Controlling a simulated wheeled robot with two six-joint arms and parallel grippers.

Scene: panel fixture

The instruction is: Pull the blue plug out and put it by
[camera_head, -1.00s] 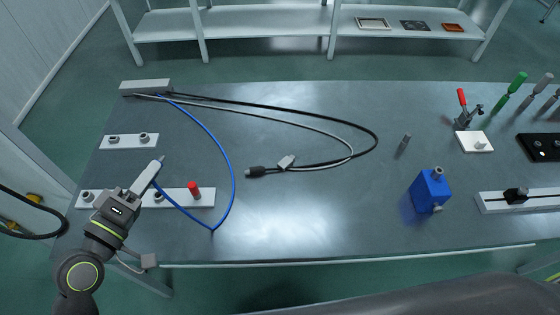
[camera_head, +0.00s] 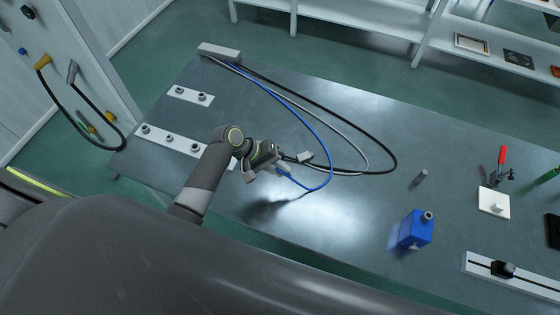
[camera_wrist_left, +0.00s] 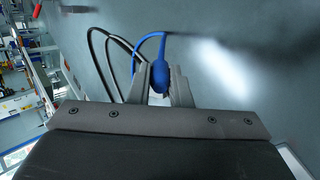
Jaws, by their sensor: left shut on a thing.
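My left gripper (camera_head: 280,168) is shut on the blue plug (camera_wrist_left: 158,78) and holds it over the middle of the table, clear of the socket strips. In the left wrist view the plug sits between the fingers (camera_wrist_left: 162,84). In the head view the gripper mostly hides it. The plug's blue cable (camera_head: 312,122) loops back to the grey block (camera_head: 219,51) at the table's far left corner. The longer white socket strip (camera_head: 158,137) lies to the left, its right end behind my arm. My right gripper is not in view.
Black and grey cables (camera_head: 390,150) lie across the table, and a grey plug (camera_head: 305,157) rests close to my left gripper. A blue box (camera_head: 416,229), a small grey pin (camera_head: 421,176) and a white plate with a red-handled clamp (camera_head: 495,202) stand to the right. The front middle is bare.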

